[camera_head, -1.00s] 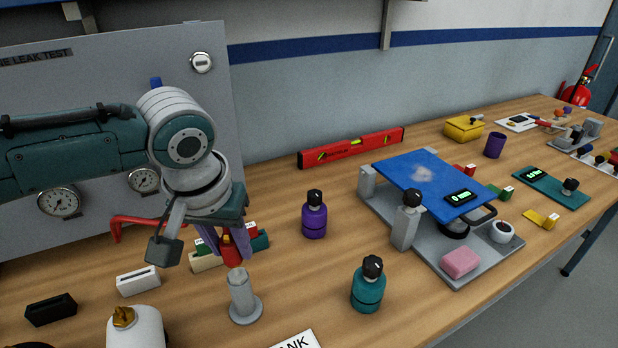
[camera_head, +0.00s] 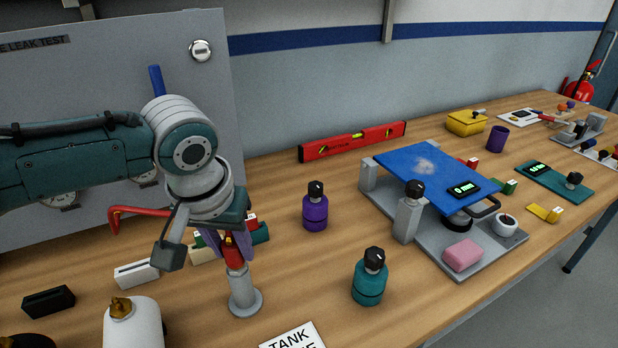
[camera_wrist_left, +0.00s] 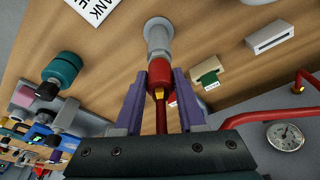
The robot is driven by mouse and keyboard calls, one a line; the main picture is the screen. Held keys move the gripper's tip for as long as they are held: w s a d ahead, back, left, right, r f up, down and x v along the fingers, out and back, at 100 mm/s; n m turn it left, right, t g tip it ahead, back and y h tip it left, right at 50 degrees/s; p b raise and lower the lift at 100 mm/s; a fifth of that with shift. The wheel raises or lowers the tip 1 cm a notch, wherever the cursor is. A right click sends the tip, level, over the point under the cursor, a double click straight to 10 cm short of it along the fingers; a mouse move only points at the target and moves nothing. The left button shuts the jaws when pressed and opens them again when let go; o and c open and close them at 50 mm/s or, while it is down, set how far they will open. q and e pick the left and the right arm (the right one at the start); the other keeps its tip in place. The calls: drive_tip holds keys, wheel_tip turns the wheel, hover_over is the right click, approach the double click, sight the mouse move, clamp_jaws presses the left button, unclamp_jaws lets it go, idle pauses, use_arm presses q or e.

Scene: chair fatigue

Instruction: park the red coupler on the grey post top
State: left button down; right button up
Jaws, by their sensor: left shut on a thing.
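My left gripper (camera_head: 232,243) points down over the grey post (camera_head: 243,291), which stands upright on a round base on the bench. Its purple fingers are shut on the red coupler (camera_head: 235,257). In the head view the coupler's lower end meets the top of the post. In the left wrist view the coupler (camera_wrist_left: 160,76) sits between the fingers (camera_wrist_left: 160,90), in line with the grey post (camera_wrist_left: 159,38). I cannot tell whether it is touching or just above the top. A red hose (camera_wrist_left: 161,118) runs from the coupler. My right gripper is not in view.
A white tank (camera_head: 133,322) with a brass top stands front left of the post. A white slotted block (camera_head: 137,273) and a black block (camera_head: 48,302) lie left. Purple (camera_head: 315,207) and teal (camera_head: 369,277) bottles stand right. The grey test panel (camera_head: 120,110) rises behind.

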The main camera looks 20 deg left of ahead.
use_arm(q)
drive_tip(key=shift+f, duration=0.2)
drive_tip(key=shift+c, duration=2.1)
unclamp_jaws()
drive_tip(key=shift+r, duration=0.1)
drive_tip(key=p+v, duration=0.1)
drive_tip(key=v, duration=0.8)
drive_tip(key=shift+s+r, duration=0.2)
drive_tip(key=shift+r, duration=0.15)
